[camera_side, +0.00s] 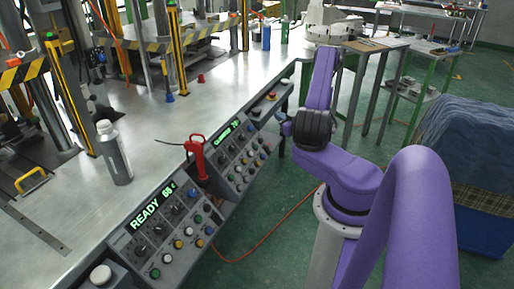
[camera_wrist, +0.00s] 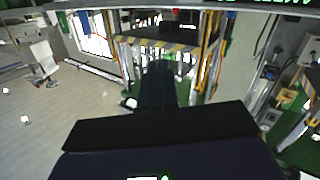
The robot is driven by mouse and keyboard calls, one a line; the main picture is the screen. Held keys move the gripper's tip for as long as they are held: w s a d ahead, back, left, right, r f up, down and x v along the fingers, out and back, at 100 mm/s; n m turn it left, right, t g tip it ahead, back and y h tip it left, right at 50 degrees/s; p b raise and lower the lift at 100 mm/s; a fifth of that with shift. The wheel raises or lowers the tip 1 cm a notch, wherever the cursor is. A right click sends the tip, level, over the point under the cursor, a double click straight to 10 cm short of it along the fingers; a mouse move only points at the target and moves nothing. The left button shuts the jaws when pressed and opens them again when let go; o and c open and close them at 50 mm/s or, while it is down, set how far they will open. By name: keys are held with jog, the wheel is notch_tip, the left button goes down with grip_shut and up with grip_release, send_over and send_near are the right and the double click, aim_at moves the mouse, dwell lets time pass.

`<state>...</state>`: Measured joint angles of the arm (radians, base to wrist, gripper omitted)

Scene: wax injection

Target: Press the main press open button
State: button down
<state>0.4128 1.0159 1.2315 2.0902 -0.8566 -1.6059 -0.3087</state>
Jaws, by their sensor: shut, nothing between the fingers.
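The near control panel (camera_side: 168,232) has a green display (camera_side: 152,208) reading READY with a temperature, black knobs and several coloured buttons. The far control panel (camera_side: 238,152) has a second green display (camera_side: 227,131) and similar knobs and buttons. Labels are too small to tell which button opens the main press. My gripper (camera_side: 286,129) is at the end of the purple arm, right of the far panel and apart from its buttons. In the wrist view my gripper (camera_wrist: 158,80) shows as a dark shape, shut and empty.
A red handled tool (camera_side: 196,158) stands between the panels. A grey bottle (camera_side: 114,155) stands on the metal bench (camera_side: 150,120). Yellow-black striped presses (camera_side: 66,95) are at the left. A blue cloth-covered block (camera_side: 470,130) is at the right.

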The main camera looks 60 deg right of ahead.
aim_at(256, 147)
notch_tip(256, 147, down, 10)
dwell(0.3)
jog(key=shift+w+f, duration=1.45)
jog(key=shift+w, duration=0.25)
jog(key=shift+w+f, duration=1.4)
jog(key=shift+w, duration=0.3)
jog(key=shift+w+f, duration=0.1)
jog(key=shift+w+f, duration=0.15)
jog(key=shift+w, duration=0.05)
